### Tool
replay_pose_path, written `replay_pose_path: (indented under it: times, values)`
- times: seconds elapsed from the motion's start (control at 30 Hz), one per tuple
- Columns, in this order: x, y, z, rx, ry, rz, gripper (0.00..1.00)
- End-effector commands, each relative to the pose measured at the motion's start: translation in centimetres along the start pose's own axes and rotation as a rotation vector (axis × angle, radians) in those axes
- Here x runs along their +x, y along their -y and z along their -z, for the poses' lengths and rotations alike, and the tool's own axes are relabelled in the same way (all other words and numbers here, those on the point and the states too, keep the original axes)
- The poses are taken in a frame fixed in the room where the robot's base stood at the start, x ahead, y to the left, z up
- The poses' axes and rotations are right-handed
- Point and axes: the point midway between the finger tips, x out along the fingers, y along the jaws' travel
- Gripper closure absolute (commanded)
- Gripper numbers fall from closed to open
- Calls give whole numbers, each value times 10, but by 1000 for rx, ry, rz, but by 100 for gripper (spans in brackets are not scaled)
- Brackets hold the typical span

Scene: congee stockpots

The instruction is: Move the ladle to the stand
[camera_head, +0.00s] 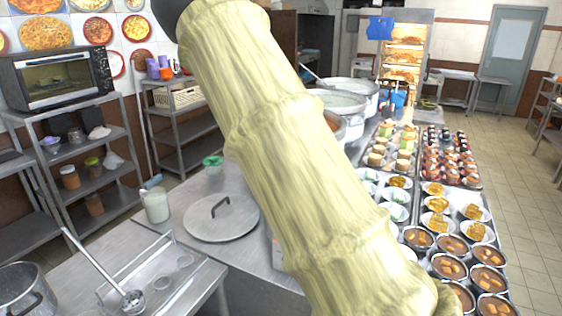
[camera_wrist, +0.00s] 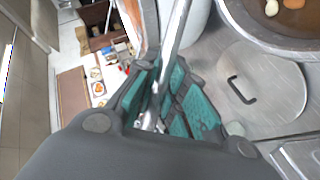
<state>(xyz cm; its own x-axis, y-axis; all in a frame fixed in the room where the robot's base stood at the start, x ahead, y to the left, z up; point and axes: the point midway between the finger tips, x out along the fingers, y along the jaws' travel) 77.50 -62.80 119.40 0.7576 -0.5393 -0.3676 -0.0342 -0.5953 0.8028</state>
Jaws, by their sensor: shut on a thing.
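In the wrist view, my gripper (camera_wrist: 166,78) is shut on the metal handle of a ladle (camera_wrist: 179,27). The handle runs up between the teal finger pads; I cannot make out its bowl. In the head view my own arm covers the middle, hiding the gripper and the held ladle. A metal stand with round wells (camera_head: 178,283) is at the lower left of the head view. Another ladle (camera_head: 95,258) leans there, its round end low at the stand's front.
A flat lid (camera_head: 221,217) lies on the steel counter, also in the wrist view (camera_wrist: 285,90). A jar (camera_head: 156,205) stands beside it. A metal pot (camera_head: 22,290) is at lower left. Large stockpots (camera_head: 340,101) stand behind my arm. Bowls and plates of food (camera_head: 450,267) fill the right counter.

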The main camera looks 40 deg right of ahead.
Motion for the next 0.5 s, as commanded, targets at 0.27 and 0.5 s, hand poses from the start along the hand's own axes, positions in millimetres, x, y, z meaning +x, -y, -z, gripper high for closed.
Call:
replay_pose_path:
  times: [0.27, 0.5]
  values:
    - [1, 2, -2, 0, -2, -2, 100]
    - [-1, 0, -1, -1, -3, 0, 100]
